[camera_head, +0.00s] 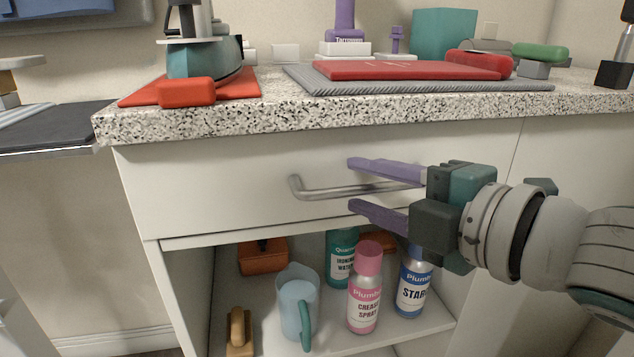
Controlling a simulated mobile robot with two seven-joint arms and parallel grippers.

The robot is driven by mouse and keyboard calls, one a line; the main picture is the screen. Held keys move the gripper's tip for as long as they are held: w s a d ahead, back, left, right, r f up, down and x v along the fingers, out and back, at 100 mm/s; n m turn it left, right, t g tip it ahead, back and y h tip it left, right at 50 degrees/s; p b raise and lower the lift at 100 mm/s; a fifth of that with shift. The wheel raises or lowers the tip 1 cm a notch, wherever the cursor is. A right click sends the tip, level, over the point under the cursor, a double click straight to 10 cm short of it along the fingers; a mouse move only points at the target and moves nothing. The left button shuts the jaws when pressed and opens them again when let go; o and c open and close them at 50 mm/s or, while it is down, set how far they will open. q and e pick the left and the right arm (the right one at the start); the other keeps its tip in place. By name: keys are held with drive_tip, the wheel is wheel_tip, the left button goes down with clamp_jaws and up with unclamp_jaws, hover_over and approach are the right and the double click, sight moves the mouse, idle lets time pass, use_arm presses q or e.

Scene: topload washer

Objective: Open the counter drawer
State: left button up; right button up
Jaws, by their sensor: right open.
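The counter drawer (220,190) is a wide white front just below the speckled countertop, and it looks closed. Its silver bar handle (318,191) runs across the middle of the front; the right part of the handle is hidden by my gripper. My right gripper (352,186) comes in from the right with purple fingers apart, one above the bar and one below it. I cannot tell whether a finger touches the bar. My left gripper is not in view.
The open shelf below holds a blue pitcher (297,303), a pink spray bottle (365,295), a starch bottle (413,285) and a teal bottle (341,262). The countertop (300,118) above carries an iron (205,60) and a folded red cloth (400,70).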

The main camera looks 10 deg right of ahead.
clamp_jaws()
idle(0.4)
idle(1.1)
